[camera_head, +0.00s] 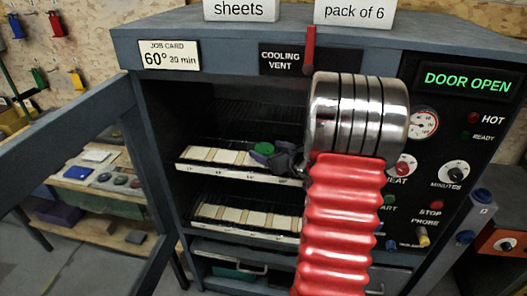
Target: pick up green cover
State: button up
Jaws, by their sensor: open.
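A small green piece (264,148), which looks like the green cover, sits at the right part of the upper shelf inside the open oven cabinet. A purple piece (257,157) shows just below and beside it. My gripper (280,160) is a dark shape right beside the green piece, at its right. It is open, but its fingers are small and partly hidden by my red and chrome arm. I cannot tell whether the fingers touch the green piece.
The upper shelf (240,173) and lower shelf (245,228) carry pale tiles in rows. The cabinet door (60,125) stands open at left. A control panel (455,130) is at right, its display reading DOOR OPEN. A bench with small parts (105,188) stands behind the door.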

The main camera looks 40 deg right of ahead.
jog(key=shift+c, duration=0.5)
jog(key=shift+w, duration=0.1)
jog(key=c, duration=1.2)
